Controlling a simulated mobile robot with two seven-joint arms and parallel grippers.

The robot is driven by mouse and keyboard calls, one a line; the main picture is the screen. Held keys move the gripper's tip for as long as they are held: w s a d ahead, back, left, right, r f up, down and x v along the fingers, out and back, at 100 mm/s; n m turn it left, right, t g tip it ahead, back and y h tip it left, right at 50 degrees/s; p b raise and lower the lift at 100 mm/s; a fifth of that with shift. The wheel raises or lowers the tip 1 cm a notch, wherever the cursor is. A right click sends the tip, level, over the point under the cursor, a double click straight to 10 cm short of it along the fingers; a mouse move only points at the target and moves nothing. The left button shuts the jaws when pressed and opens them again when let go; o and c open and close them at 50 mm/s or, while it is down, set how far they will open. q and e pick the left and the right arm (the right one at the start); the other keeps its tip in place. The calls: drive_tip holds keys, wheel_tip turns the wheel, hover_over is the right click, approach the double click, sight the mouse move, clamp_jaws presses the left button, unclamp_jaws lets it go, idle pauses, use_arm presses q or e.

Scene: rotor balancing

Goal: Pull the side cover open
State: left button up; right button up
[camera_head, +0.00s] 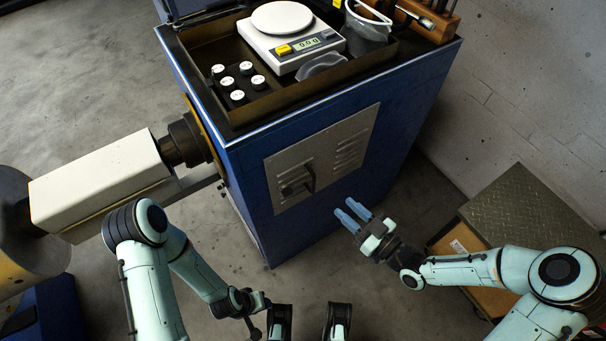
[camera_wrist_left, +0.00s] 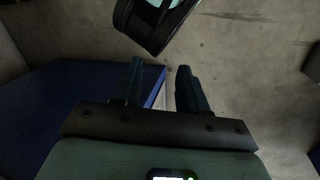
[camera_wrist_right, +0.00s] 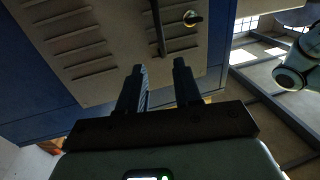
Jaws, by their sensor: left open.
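The side cover (camera_head: 322,150) is a grey louvered panel, flush on the blue cabinet's side. Its black handle (camera_head: 301,184) stands out near the panel's lower left. In the right wrist view the cover (camera_wrist_right: 75,40) fills the upper left, with the dark handle bar (camera_wrist_right: 158,28) beyond the fingers. My right gripper (camera_head: 346,208) is open and empty, to the right of and below the handle, apart from it. Its two fingers also show spread in the right wrist view (camera_wrist_right: 160,72). My left gripper (camera_wrist_left: 163,75) is open and empty, low and away from the cover.
The blue cabinet (camera_head: 240,175) carries a tray with a white scale (camera_head: 285,35), several white-topped black weights (camera_head: 238,80) and a bin (camera_head: 367,35). A white machine arm (camera_head: 100,180) joins the cabinet's left side. A box with a metal top (camera_head: 525,210) stands at right.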

sight(312, 191)
use_arm(q)
drive_tip(key=w+f+b, duration=0.1)
drive_tip(key=w+a+f+t, duration=0.1)
drive_tip(key=shift+w+a+b, duration=0.2)
drive_tip(key=shift+w+b, duration=0.15)
use_arm(e)
drive_tip(key=x, duration=1.2)
drive_tip(key=shift+w+a, duration=0.15)
drive_tip(key=shift+a, duration=0.2)
clamp_jaws()
